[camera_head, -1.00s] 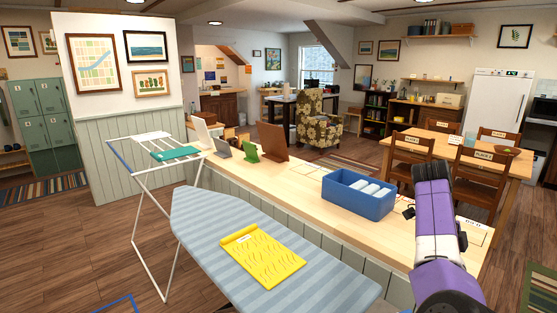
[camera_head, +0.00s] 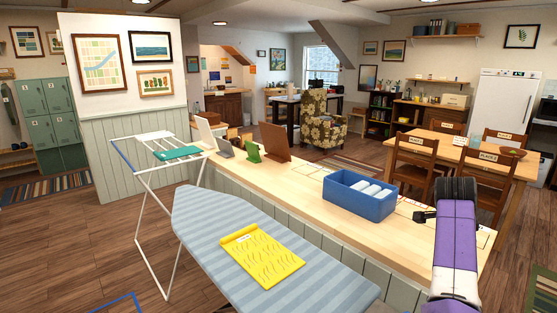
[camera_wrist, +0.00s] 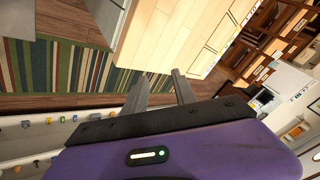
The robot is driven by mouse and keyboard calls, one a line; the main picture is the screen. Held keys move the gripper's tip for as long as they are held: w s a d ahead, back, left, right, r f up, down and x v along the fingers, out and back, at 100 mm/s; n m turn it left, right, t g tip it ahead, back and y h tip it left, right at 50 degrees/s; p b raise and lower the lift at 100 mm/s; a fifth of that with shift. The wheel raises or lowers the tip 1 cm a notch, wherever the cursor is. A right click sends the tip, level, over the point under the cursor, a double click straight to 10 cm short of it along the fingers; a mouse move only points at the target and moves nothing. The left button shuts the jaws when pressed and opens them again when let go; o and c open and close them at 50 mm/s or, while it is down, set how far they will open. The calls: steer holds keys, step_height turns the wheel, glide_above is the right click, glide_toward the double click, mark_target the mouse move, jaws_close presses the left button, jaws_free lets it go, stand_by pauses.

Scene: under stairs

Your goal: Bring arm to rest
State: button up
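My arm, purple and white, rises at the right of the head view, in front of the wooden counter (camera_head: 300,172). My gripper (camera_wrist: 160,84) shows in the wrist view with its two dark fingers apart and nothing between them. In the head view the gripper is mostly hidden by the arm; a small dark part of it shows at the arm's left, over the counter's right end. In the wrist view the counter top (camera_wrist: 165,35) lies beyond the fingertips, and a striped rug (camera_wrist: 55,68) lies on the floor to the left.
A blue bin (camera_head: 358,203) with white rolls stands on the counter left of my arm. Wooden chairs (camera_head: 415,160) and a table (camera_head: 510,163) stand behind the arm. Floor at the left is open.

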steer(key=s+a+f+n+t, duration=0.4)
steer(key=s+a+n+t, duration=0.25)
steer(key=s+n, duration=0.2)
steer(key=s+a+f+n+t, duration=0.4)
steer(key=s+a+n+t, duration=0.25)
steer(key=s+n, duration=0.2)
steer(key=s+a+n+y, duration=0.1)
steer(key=s+a, duration=0.5)
steer(key=s, duration=0.6)
steer(key=s+a+n+g+y, duration=0.1)
steer(key=s+a+y, duration=0.2)
steer(key=s, duration=0.9)
steer(key=s+a+r+n+g+y, duration=0.1)
steer(key=s+a+y, duration=0.1)
steer(key=s+a, duration=0.7)
steer(key=s, duration=0.4)
steer(key=shift+n, duration=0.3)
steer(key=shift+c, duration=0.4)
